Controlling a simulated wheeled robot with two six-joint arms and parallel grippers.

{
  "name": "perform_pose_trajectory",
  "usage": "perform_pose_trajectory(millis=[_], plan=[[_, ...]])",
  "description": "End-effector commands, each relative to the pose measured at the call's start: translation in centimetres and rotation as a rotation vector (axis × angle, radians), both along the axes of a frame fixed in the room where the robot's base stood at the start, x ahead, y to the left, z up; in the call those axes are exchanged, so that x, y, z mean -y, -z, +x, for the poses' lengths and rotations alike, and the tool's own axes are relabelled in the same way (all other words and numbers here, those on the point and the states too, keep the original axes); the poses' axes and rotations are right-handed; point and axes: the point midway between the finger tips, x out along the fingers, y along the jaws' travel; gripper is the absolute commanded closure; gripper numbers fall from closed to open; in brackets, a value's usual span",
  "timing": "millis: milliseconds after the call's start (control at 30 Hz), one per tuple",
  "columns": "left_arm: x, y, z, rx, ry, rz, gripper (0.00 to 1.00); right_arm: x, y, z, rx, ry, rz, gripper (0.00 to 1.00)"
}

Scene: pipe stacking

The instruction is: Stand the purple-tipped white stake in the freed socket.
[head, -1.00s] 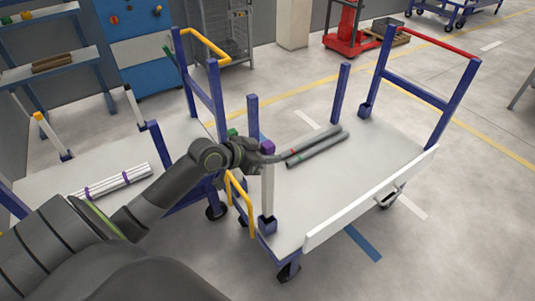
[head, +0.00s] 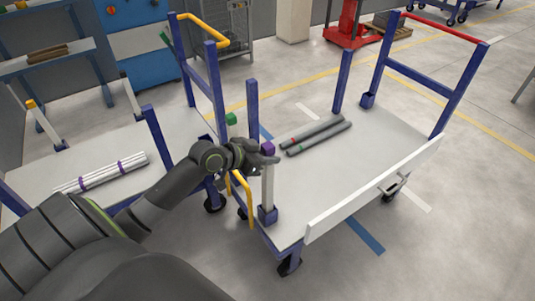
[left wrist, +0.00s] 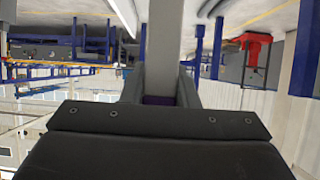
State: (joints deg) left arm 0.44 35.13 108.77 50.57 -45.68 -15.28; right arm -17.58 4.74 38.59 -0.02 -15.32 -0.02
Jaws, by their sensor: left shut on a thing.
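The purple-tipped white stake (head: 267,184) stands upright at the near left corner of the right cart. Its purple tip (head: 268,149) is at the top, and its lower end appears to be inside the blue socket (head: 267,216). My left gripper (head: 267,158) is shut on the stake just below the tip. In the left wrist view, the pale stake (left wrist: 168,40) runs between the fingers, with a bit of purple near the palm. My right gripper is not in view.
Two grey pipes (head: 312,134) lie on the right cart's deck (head: 345,170). A white side board (head: 370,195) closes its near right edge. A green-tipped post (head: 231,119) stands behind my left wrist. White pipes with purple bands (head: 102,174) lie on the left cart.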

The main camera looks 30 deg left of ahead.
Motion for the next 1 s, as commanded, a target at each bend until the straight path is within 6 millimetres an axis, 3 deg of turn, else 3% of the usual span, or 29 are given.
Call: perform_pose_trajectory(millis=[400, 900, 933, 1000], plan=[[0.0, 2.7, 0.0, 0.002, 0.000, 0.000, 1.00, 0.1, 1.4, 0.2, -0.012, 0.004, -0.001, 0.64], [0.0, 3.0, 0.0, 0.002, 0.000, 0.000, 1.00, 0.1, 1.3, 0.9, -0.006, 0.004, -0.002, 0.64], [0.0, 3.0, 0.0, 0.002, 0.000, 0.000, 0.69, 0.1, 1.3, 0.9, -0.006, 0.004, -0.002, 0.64], [0.0, 3.0, 0.0, 0.002, 0.000, 0.000, 0.60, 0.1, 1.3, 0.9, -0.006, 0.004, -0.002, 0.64]])
